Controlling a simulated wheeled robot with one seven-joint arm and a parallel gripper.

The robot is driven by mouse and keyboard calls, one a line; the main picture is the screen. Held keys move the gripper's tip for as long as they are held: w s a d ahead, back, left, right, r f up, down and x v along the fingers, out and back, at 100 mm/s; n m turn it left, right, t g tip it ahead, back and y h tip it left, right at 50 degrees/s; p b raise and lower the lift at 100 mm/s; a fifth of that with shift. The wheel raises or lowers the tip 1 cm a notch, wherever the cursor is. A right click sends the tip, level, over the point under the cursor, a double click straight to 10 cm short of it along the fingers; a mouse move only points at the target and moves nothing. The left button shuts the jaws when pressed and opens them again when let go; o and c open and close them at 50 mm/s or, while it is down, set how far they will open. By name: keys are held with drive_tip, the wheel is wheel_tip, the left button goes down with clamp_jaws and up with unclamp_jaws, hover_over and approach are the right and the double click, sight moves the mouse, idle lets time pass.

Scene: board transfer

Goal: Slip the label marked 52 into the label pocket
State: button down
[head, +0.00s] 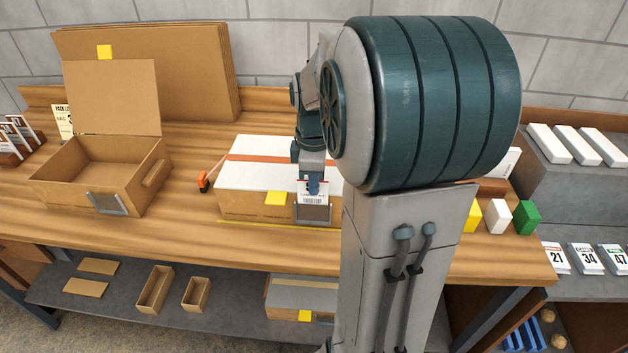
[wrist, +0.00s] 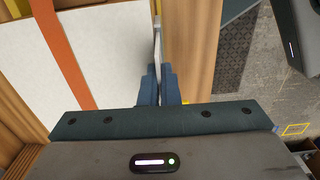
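My gripper (head: 313,184) is shut on a white label (head: 314,198) with a barcode and a red strip; its number is too small to read. The label hangs upright at the front of the closed cardboard box (head: 250,205). The grey label pocket (head: 313,214) is on that box's front face, and the label's lower part overlaps it in the picture. I cannot tell whether the label's lower edge is inside the pocket. In the wrist view, my gripper's fingers (wrist: 160,90) pinch the label (wrist: 158,42), seen edge-on beside the box's white top (wrist: 100,50).
An open cardboard box (head: 115,165) with its own grey pocket (head: 107,203) stands left. An orange-handled tool (head: 204,180) lies by the closed box. Coloured blocks (head: 497,216) stand right. Numbered label stacks (head: 586,258) lie at far right.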

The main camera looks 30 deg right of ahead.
drive_tip(key=shift+f, duration=0.4)
drive_tip(key=c, duration=1.6)
unclamp_jaws()
drive_tip(key=shift+r, duration=0.1)
wheel_tip(320, 180, up, 14)
drive_tip(key=shift+f, duration=0.15)
drive_tip(key=s+a+f+m+t, duration=0.1)
drive_tip(key=s+a+f+m, duration=0.2)
drive_tip(key=s+a, duration=0.1)
drive_tip(key=s+a+f+m+t, duration=0.1)
drive_tip(key=s+a+f+m, duration=0.3)
drive_tip(key=s+a+f+m+t, duration=0.1)
drive_tip(key=s+a+f+m, duration=0.3)
drive_tip(key=shift+s+a+f, duration=0.1)
drive_tip(key=shift+s, duration=0.05)
